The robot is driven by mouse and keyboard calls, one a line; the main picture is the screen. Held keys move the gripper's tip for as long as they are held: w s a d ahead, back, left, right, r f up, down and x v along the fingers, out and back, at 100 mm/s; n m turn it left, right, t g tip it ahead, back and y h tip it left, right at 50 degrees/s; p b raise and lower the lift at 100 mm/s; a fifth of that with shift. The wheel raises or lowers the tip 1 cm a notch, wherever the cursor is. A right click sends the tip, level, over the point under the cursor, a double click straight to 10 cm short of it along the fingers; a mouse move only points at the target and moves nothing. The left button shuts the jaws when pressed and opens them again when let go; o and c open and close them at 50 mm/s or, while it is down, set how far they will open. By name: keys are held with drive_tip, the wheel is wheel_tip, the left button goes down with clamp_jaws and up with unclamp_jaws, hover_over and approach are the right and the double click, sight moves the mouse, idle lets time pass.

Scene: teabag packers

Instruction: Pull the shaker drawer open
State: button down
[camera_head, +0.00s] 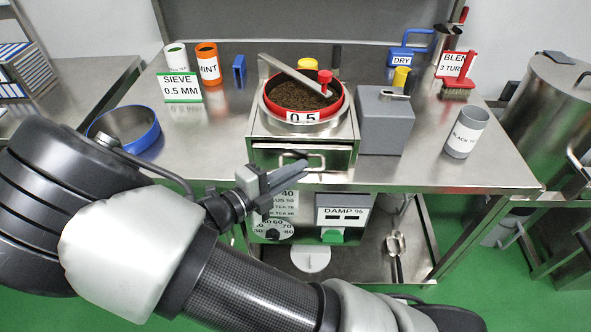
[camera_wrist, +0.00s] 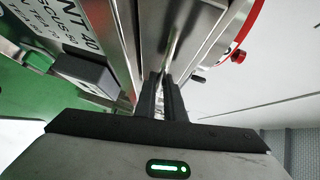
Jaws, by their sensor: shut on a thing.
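The shaker drawer (camera_head: 270,158) is the metal front below the shaker, under the red-rimmed sieve (camera_head: 303,100) marked 0.5. A bar handle (camera_head: 315,157) stands out from its front. My gripper (camera_head: 290,176) comes from the left and is at this handle. In the wrist view my gripper (camera_wrist: 167,85) has its two dark fingers close together on the handle (camera_wrist: 174,45), with the metal drawer front (camera_wrist: 150,30) just beyond. The part of the handle between the fingers is hidden. The drawer looks close to the shaker body; whether it is slightly out I cannot tell.
A grey box (camera_head: 384,125) stands right of the shaker, with a labelled cup (camera_head: 466,133) further right. A blue-rimmed pan (camera_head: 125,128) and a sieve sign (camera_head: 180,88) are on the left. A damp meter (camera_head: 342,214) sits below the table edge. The floor in front is partly clear.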

drive_tip(key=s+p, duration=0.7)
drive_tip(key=s, duration=0.8)
drive_tip(key=shift+s+a+p, duration=0.2)
drive_tip(key=shift+a+p, duration=0.1)
drive_tip(key=shift+p, duration=0.05)
drive_tip(key=c, duration=1.8)
unclamp_jaws()
drive_tip(key=shift+c, duration=0.2)
drive_tip(key=v, duration=1.7)
drive_tip(key=shift+a, duration=0.2)
drive_tip(key=shift+r, duration=0.15)
